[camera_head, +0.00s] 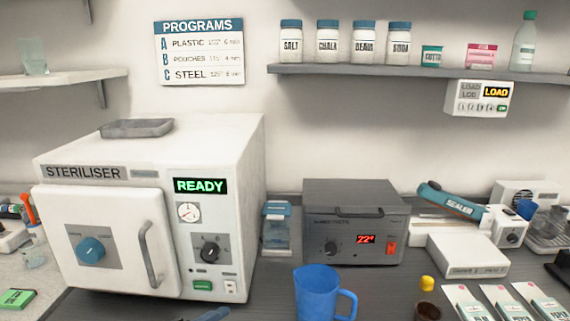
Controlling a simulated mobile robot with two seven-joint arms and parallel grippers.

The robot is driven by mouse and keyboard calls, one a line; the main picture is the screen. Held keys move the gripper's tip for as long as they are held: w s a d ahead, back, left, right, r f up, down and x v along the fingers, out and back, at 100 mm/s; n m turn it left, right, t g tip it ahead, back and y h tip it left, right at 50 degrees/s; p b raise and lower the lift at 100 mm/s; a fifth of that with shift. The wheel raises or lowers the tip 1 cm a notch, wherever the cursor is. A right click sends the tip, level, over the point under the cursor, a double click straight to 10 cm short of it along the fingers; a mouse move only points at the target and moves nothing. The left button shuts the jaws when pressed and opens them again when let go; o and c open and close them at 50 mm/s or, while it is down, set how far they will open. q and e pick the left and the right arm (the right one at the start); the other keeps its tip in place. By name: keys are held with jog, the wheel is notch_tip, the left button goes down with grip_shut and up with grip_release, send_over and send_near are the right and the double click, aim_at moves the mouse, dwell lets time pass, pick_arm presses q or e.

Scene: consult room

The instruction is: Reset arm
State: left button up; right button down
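Neither of my grippers shows in the head view, and no part of my arms can be made out. A white steriliser (110,150) stands at the left of the counter with its door closed and a green READY display (200,186). A blue mug (316,290) stands at the front middle, its handle to the right. A small blue item (212,313) at the bottom edge is cut off, so I cannot tell what it is.
A grey heater box (355,205) reading 22 stands at the back middle. A sealer (452,203) and white box (467,255) are to the right. Pouch packets (465,302) lie at the front right. A shelf (400,71) with jars overhangs the counter.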

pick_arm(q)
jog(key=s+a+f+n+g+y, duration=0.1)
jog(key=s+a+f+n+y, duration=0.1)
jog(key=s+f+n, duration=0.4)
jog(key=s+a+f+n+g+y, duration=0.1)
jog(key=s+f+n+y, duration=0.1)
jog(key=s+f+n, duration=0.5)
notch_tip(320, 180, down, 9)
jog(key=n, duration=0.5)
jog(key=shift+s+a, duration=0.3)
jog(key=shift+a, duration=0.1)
